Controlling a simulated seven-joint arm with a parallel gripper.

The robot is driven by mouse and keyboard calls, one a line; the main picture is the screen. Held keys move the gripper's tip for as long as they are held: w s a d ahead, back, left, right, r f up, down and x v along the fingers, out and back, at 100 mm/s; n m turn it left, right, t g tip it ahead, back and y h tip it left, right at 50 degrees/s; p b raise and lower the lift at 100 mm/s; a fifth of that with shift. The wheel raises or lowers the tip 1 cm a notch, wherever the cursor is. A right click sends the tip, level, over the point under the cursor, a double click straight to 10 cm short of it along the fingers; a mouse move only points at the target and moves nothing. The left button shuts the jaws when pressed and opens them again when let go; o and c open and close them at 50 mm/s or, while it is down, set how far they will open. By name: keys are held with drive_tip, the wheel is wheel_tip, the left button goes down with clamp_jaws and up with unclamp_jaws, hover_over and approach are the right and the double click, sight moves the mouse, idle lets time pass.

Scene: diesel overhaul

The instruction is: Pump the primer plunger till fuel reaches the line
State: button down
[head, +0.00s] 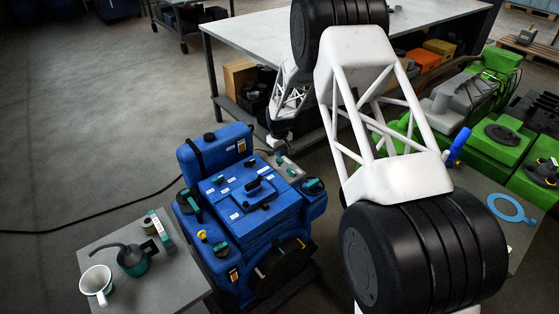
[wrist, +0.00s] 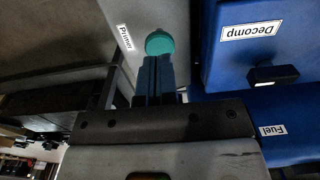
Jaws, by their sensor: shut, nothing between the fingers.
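The primer plunger shows in the wrist view as a round teal knob (wrist: 159,43) on a grey plate beside a white "Primer" label (wrist: 124,50). My gripper (wrist: 157,62) is shut and empty, its fingertips overlapping the knob's lower edge in that view. I cannot tell whether they touch it. In the head view my gripper (head: 280,140) is above the grey primer plate (head: 283,164), behind the blue engine (head: 245,205). A small teal knob (head: 291,172) shows on that plate. The fuel line and any fuel in it cannot be made out.
Blue engine panels labelled "Decomp" (wrist: 249,31) and "Fuel" (wrist: 271,131) are close on the right in the wrist view. A side table (head: 105,245) holds a mug and an oil can. A workbench (head: 250,28) stands behind; green machinery (head: 490,140) is to the right.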

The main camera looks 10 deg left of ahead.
sight(279, 160)
drive_tip(key=shift+f, duration=0.2)
drive_tip(key=shift+f, duration=1.75)
drive_tip(key=shift+r, duration=1.95)
drive_tip(key=shift+r, duration=2.55)
